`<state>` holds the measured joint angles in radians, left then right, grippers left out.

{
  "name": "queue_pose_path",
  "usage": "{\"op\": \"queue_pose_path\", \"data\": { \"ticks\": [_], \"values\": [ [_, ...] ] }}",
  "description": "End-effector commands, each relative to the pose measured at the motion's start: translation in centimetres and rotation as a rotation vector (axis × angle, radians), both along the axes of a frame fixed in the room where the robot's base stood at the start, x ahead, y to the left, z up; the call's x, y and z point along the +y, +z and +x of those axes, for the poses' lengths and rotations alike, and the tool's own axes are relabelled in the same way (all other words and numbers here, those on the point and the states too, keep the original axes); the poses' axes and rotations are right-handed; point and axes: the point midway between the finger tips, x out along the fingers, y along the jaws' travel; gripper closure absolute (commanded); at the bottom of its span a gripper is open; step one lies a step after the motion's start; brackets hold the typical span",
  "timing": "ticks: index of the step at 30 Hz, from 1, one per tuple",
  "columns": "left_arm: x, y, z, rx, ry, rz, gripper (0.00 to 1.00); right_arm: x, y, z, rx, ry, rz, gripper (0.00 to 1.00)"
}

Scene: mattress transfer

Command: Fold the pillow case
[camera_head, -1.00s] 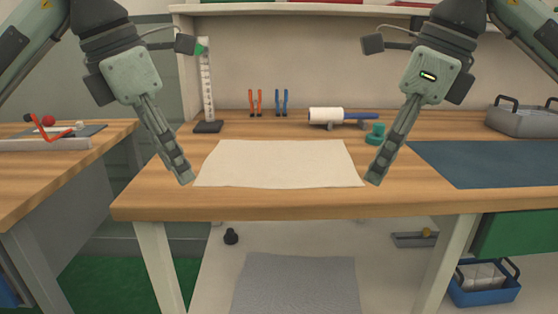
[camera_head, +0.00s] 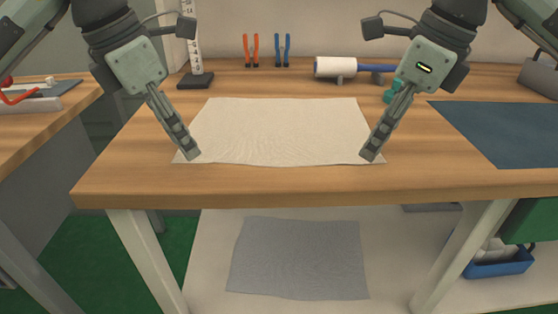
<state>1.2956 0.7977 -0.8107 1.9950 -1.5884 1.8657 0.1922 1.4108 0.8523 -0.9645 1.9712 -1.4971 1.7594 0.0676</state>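The cream pillow case (camera_head: 278,130) lies flat and spread out on the wooden table (camera_head: 240,187), its near edge close to the table's front. My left gripper (camera_head: 194,157) points down over the near left corner of the cloth. My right gripper (camera_head: 370,157) points down over the near right corner. Both are seen edge-on with their fingers overlapping, so I cannot tell whether they are open or shut, or whether they touch the cloth. The cloth shows no lifted corner or fold.
Behind the cloth stand orange pliers (camera_head: 251,50), blue pliers (camera_head: 282,50), a lint roller (camera_head: 345,68) and a ruler stand (camera_head: 195,80). A dark blue mat (camera_head: 505,130) lies at right. A grey cloth (camera_head: 298,258) lies on the lower shelf (camera_head: 395,250), beside a blue bin (camera_head: 500,265).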

Motion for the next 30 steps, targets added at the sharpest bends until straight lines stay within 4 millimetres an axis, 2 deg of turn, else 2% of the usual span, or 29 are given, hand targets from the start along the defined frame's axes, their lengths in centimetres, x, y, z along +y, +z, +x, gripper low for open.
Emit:
{"op": "queue_pose_path", "data": {
  "ticks": [3,14,18,30],
  "values": [
    [0.0,-0.8,0.0,-0.001,-0.001,-0.001,0.6,0.0,-0.8,0.0,0.0,0.0,0.0,0.6],
    [0.0,-1.1,0.0,-0.002,-0.001,0.0,0.6,0.0,-1.1,0.0,-0.002,0.001,0.0,0.6],
    [0.0,-1.8,0.0,-0.002,-0.001,0.0,0.6,0.0,-1.8,0.0,-0.001,0.001,0.001,0.6],
    [0.0,-1.6,0.0,0.001,-0.001,0.0,0.85,0.0,-1.6,0.0,0.001,0.001,-0.001,0.85]
  ]
}}
